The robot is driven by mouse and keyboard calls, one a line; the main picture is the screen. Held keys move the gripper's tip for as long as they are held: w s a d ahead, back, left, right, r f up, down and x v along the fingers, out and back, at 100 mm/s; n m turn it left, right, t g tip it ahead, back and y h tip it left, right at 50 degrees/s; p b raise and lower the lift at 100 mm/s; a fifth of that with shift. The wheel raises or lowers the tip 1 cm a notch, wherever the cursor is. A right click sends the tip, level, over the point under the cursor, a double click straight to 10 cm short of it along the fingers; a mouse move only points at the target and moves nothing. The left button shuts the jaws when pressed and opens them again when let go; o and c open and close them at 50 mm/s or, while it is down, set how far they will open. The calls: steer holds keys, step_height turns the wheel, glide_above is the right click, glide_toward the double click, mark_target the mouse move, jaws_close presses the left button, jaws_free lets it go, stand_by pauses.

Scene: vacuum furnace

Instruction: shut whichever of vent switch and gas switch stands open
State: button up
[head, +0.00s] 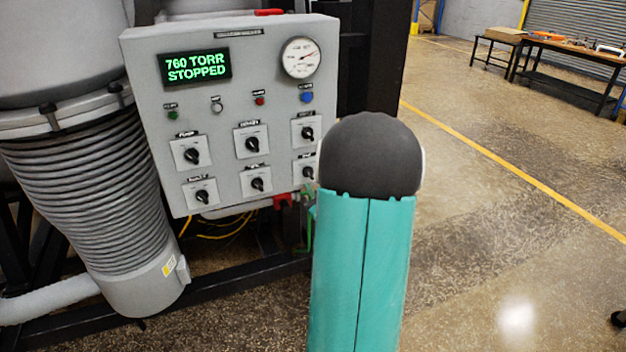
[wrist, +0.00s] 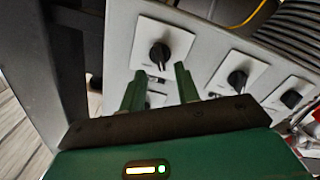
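The grey control panel (head: 228,100) carries two rows of black rotary switches on white plates. The labels are too blurred for me to tell which are the vent and gas switches. The right column has an upper switch (head: 307,133) and a lower switch (head: 308,172) partly behind my arm. My gripper (wrist: 158,80) shows in the wrist view with its two green fingers apart and nothing visibly held. Beyond its fingertips is a corner switch (wrist: 160,56). Another plate (wrist: 155,99) shows between the fingers, mostly hidden by the gripper body. In the head view my arm hides the gripper.
The panel display (head: 196,66) reads 760 TORR STOPPED, beside a round gauge (head: 300,58). A ribbed grey hose (head: 95,195) stands left of the panel. Yellow cables (head: 222,232) hang below it. Open floor (head: 500,210) lies to the right, with a workbench (head: 575,58) far back.

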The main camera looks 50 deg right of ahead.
steer(key=v, duration=1)
steer(key=w+a+r+m+g+y, duration=0.1)
steer(key=w+a+r+g+y, duration=0.15)
steer(key=w+a, duration=0.45)
steer(key=w+a+r+g+y, duration=0.1)
steer(key=w+a+r+g, duration=0.2)
steer(key=a, duration=0.7)
steer(key=s+a+g+y, duration=0.1)
steer(key=s+a, duration=0.3)
steer(key=a, duration=0.4)
steer(key=s+a+r+g+y, duration=0.1)
steer(key=s+a, duration=0.3)
steer(key=a, duration=0.4)
steer(key=s+a+r+n+g+y, duration=0.1)
steer(key=s+a+g+y, duration=0.1)
steer(key=a, duration=0.6)
steer(key=shift+s+r+y, duration=0.25)
steer(key=shift+s+y, duration=0.6)
steer(key=shift+s, duration=0.1)
steer(key=shift+w, duration=0.1)
